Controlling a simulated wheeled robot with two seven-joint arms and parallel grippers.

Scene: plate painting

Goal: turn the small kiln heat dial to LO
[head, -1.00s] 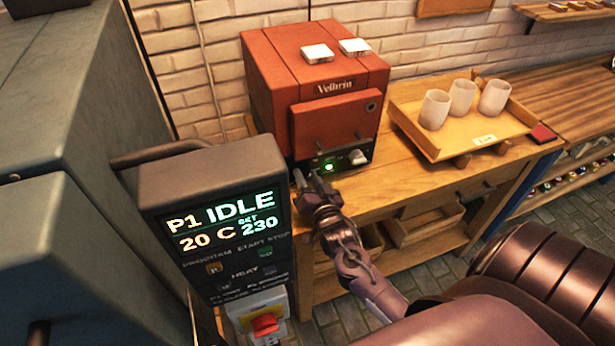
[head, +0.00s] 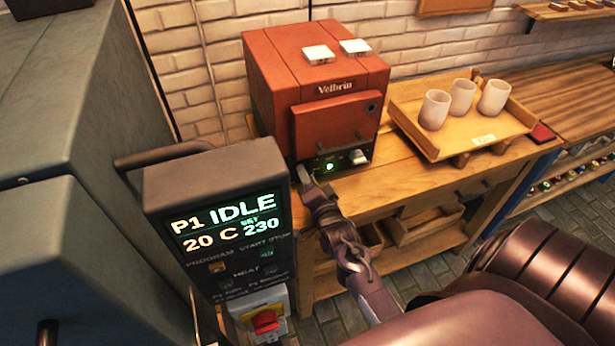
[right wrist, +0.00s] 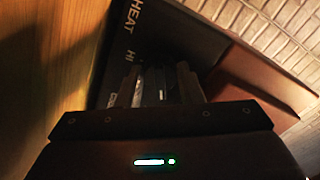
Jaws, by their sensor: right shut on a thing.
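The small red kiln (head: 290,90) stands on the wooden bench, with its dark control strip (head: 318,165) below the door. My right gripper (head: 306,182) is at the left end of this strip. In the right wrist view, my right gripper (right wrist: 155,82) is shut on the heat dial (right wrist: 152,82), which sits between its fingers. The words HEAT and HI show on the dark panel (right wrist: 140,45) around it. The dial is mostly hidden, and I cannot tell where its pointer stands. My left gripper is not in view.
A green light (head: 330,167) and a pale knob (head: 357,157) are on the strip to the right. A large kiln's control box (head: 215,165) reads IDLE and stands close on the left. A wooden tray (head: 420,140) with three cups is on the bench at right.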

